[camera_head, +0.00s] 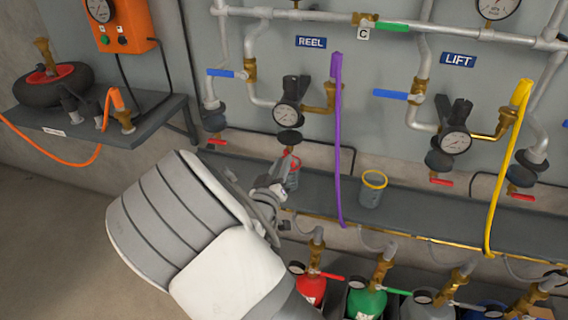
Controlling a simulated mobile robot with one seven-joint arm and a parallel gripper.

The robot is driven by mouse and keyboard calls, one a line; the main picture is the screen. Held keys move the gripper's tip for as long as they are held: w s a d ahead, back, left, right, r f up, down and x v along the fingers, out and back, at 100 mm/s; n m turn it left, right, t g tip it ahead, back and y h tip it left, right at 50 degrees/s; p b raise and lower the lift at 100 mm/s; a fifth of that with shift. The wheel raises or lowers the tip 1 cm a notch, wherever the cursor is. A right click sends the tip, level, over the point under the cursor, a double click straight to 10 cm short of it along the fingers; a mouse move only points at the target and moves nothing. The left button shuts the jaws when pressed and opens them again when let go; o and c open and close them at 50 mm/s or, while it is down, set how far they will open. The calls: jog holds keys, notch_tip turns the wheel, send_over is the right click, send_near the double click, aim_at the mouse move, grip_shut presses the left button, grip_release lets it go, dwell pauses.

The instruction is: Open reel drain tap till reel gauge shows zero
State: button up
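The REEL sign (311,42) hangs above a regulator with a round white-faced gauge, the reel gauge (287,114). Its needle is too small to read. A dark bowl (289,137) hangs under that gauge. Just below the bowl is a small red handle (294,160), apparently the reel drain tap, partly hidden by my gripper. My gripper (285,182) is right at this handle, coming from the lower left. Its fingers are small and overlapped by the wrist, so I cannot tell whether they are open, shut or touching the handle.
A purple hose (339,140) hangs just right of my gripper. A grey cup with a yellow rim (371,189) stands on the shelf. Other red handles sit under the left pipe (216,142) and the LIFT regulator (441,182). Coloured cylinders (367,302) stand below.

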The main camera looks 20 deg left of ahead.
jog(key=shift+w, duration=1.1)
grip_shut()
